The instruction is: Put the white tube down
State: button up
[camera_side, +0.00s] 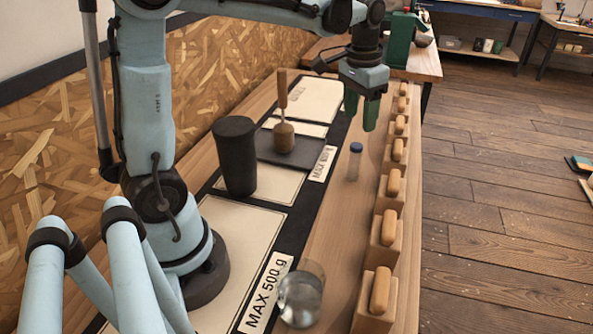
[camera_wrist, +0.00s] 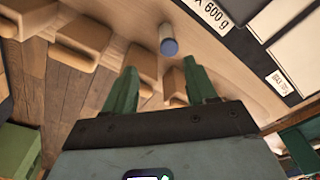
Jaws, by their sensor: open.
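A small clear or whitish tube with a blue cap (camera_side: 353,164) stands upright on the wooden bench, between the dark mat edge and the row of wooden blocks. It also shows in the wrist view as a pale tube with its blue cap (camera_wrist: 168,46) towards me. My gripper (camera_side: 361,113) is above the bench, behind and higher than the tube in the side view, fingers pointing down. Its green fingers (camera_wrist: 163,85) are apart with nothing between them. The tube is apart from the fingers.
Several wooden blocks with rounded tops (camera_side: 386,237) line the bench's right edge. A black cylinder (camera_side: 236,157), a wooden-handled tool (camera_side: 283,137) and a glass jar (camera_side: 299,299) stand on the bench. A green device (camera_side: 400,40) is at the far end.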

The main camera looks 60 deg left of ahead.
jog(key=s+d+f+t, duration=0.2)
jog(key=s+d+t, duration=0.4)
jog(key=s, duration=0.5)
jog(key=shift+s+d+f, duration=0.2)
jog(key=shift+s+d, duration=0.05)
jog(key=shift+d, duration=0.4)
dwell(0.5)
